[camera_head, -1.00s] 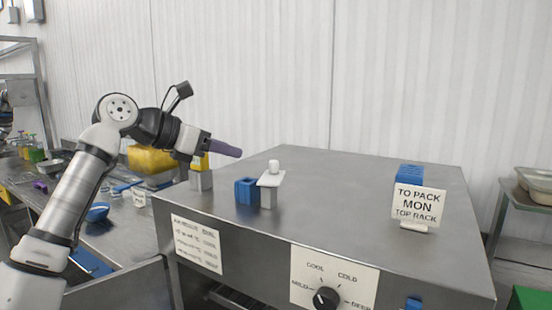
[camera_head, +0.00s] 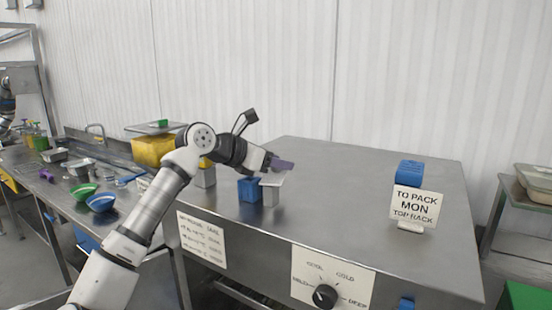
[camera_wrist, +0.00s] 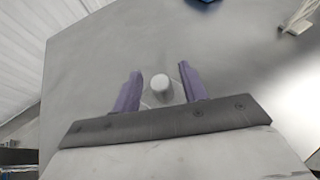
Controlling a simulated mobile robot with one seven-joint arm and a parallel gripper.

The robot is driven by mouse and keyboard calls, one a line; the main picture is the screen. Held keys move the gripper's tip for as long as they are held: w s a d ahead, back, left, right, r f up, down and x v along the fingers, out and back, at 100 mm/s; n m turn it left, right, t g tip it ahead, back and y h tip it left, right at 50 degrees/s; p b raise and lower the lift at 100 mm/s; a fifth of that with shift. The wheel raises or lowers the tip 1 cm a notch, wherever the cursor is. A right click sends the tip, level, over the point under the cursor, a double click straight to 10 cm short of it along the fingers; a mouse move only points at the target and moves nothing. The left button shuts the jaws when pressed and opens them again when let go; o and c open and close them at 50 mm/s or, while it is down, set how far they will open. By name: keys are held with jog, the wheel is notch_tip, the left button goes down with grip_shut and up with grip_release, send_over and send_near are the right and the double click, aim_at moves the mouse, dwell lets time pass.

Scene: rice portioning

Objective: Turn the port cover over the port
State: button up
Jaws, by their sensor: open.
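The port cover, a pale flat plate (camera_head: 272,181), sits on top of a grey metal post on the steel cabinet top. Its white knob (camera_wrist: 161,88) shows in the wrist view between my two purple fingers. My gripper (camera_head: 284,164) is over the cover in the head view, and it also shows in the wrist view (camera_wrist: 160,72). The fingers are open, one on each side of the knob, with gaps to both. In the head view the fingers hide the knob. A blue block (camera_head: 248,190), probably the port, stands just left of the post.
Another grey post (camera_head: 205,178) stands behind my arm. A "TO PACK MON TOP RACK" sign (camera_head: 415,207) with a blue block (camera_head: 410,173) behind it stands at the right. The cabinet top between is clear. A dial (camera_head: 325,297) is on the front.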

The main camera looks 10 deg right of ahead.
grip_shut()
